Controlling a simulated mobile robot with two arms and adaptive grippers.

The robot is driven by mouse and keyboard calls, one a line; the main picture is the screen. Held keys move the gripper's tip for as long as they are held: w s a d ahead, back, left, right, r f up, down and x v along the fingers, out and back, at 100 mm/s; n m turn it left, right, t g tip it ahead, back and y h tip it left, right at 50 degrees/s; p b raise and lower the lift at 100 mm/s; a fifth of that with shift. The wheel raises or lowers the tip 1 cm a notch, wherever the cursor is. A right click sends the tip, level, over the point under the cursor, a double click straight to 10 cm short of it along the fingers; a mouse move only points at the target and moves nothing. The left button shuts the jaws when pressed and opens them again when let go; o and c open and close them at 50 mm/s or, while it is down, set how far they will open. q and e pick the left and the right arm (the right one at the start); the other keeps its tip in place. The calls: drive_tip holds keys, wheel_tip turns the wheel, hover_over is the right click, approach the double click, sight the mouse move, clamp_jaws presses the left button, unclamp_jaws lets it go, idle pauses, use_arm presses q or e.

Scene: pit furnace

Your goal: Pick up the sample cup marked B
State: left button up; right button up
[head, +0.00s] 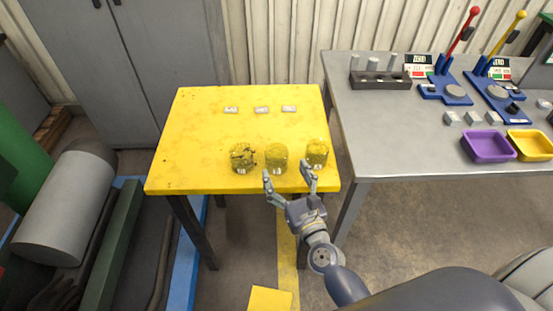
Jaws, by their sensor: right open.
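Three mottled yellow-green sample cups stand in a row near the front edge of the yellow table (190,140): a left cup (242,157), a middle cup (276,158) and a right cup (317,153). Small pale marks show low on their fronts, but the letters are too small to read, so I cannot tell which is B. My right gripper (288,174) is open at the front edge of the table. Its left finger is just in front of the middle cup and its right finger is just in front of the right cup. My left gripper is not in view.
Three small white labels (262,110) lie at the back of the yellow table. A grey table (400,135) on the right holds a purple tray (488,158), a yellow tray (535,155), blue lever devices (447,96) and a dark block (380,80). Grey cabinets (125,60) stand behind.

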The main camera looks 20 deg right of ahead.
sight(273, 148)
drive_tip(key=shift+w+a+f+p, duration=0.15)
drive_tip(key=shift+w+p, duration=0.15)
drive_tip(key=shift+w, duration=1.65)
drive_tip(key=shift+w+f+p, duration=0.15)
drive_tip(key=shift+w+p, duration=0.15)
drive_tip(key=shift+w, duration=1.6)
drive_tip(key=c, duration=1.1)
